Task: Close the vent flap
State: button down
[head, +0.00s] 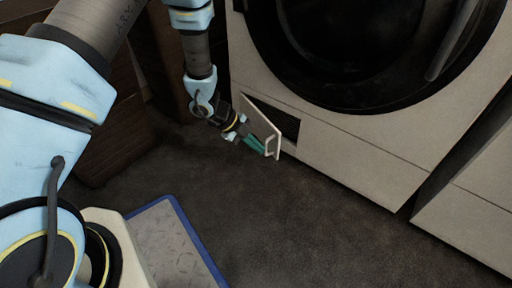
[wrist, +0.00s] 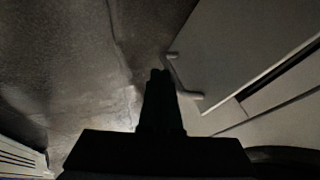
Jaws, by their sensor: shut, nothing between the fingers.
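The vent flap (head: 260,122) is a small pale panel low on the front of the white washing machine. It stands open, swung out from the dark opening (head: 286,124) behind it. Its pale bar handle (head: 272,147) is on the outer face near the free edge. My gripper (head: 263,150) has green fingers, shut and empty, on the outer side of the flap close to the handle. In the wrist view the dark fingers (wrist: 159,73) lie just left of the handle (wrist: 184,80) and the flap (wrist: 235,45). I cannot tell whether they touch.
The washing machine (head: 345,160) has a big round dark door (head: 345,45) above the flap. A dark brown cabinet (head: 110,150) stands to the left. A blue-edged grey mat (head: 170,245) lies in front. The dark floor (head: 300,225) between is clear.

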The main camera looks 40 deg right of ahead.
jog(key=s+d+n+t+p, duration=0.1)
jog(key=d+n+p, duration=0.1)
jog(key=d, duration=0.7)
jog(key=shift+s+d+n+t+h, duration=0.15)
jog(key=shift+s+n+t+h, duration=0.2)
jog(key=shift+n+t+h, duration=0.05)
jog(key=shift+s, duration=0.1)
